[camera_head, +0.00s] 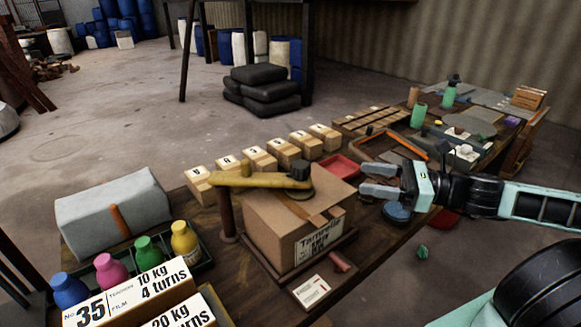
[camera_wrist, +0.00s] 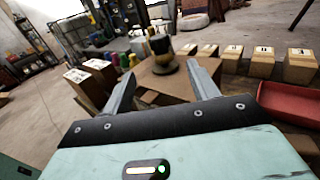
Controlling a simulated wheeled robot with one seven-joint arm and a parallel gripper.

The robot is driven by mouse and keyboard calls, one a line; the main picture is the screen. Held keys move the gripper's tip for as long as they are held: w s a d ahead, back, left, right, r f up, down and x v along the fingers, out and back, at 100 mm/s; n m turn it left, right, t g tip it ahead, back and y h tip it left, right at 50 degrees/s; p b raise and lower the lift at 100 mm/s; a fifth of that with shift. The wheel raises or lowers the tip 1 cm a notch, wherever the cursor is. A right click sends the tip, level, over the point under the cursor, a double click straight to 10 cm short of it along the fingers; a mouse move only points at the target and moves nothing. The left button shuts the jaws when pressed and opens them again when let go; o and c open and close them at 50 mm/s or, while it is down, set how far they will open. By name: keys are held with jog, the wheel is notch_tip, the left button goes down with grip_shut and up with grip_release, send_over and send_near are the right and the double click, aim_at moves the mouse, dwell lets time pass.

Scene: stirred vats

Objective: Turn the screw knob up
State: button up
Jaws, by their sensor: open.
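A dark screw knob (camera_head: 300,169) sits on the end of a yellow arm (camera_head: 258,181) that reaches from a brown post over a cardboard box (camera_head: 300,222). In the wrist view the knob (camera_wrist: 160,44) stands above the box top (camera_wrist: 165,85), between and beyond my fingers. My gripper (camera_head: 378,180) is open and empty, to the right of the box and apart from the knob. Its two fingers also show in the wrist view (camera_wrist: 160,78). The knob's thread is not clearly visible.
Signs reading "10 kg 4 turns" (camera_head: 150,285) and "20 kg" (camera_head: 190,318) stand at the front left. Several colored bottles (camera_head: 147,250) are behind them. Several small numbered boxes (camera_head: 263,160) line the table's back, with a red tray (camera_head: 341,167) near my gripper.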

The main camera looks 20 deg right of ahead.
aim_at(293, 167)
jog(key=p+x, duration=0.1)
jog(key=x, duration=1.6)
jog(key=shift+c, duration=0.3)
jog(key=c, duration=0.9)
